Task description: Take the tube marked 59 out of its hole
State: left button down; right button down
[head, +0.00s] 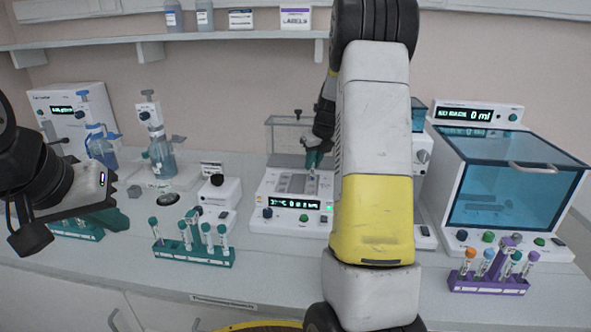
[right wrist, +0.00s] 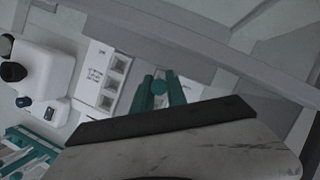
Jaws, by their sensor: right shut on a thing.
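My right gripper (head: 316,158) hangs over the right side of a white machine (head: 262,217) with a grey block of wells and a lit display. In the right wrist view its green fingers (right wrist: 160,92) are shut on a teal-capped tube (right wrist: 160,87), seen from above. The tube's body is mostly hidden, and its number cannot be read. I cannot tell whether its lower end is in a hole. My left gripper (head: 105,218), with green fingers, is at the far left over the bench; its opening is unclear.
A green rack (head: 215,258) with several teal-capped tubes stands at front centre. A purple rack (head: 490,286) with tubes is at front right, before a blue-windowed cabinet (head: 500,195). Another green rack (head: 75,231) is partly behind my left gripper. My right arm hides part of the bench.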

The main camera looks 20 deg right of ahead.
jog(key=shift+r, duration=0.15)
notch_tip(320, 180, up, 18)
dwell(0.7)
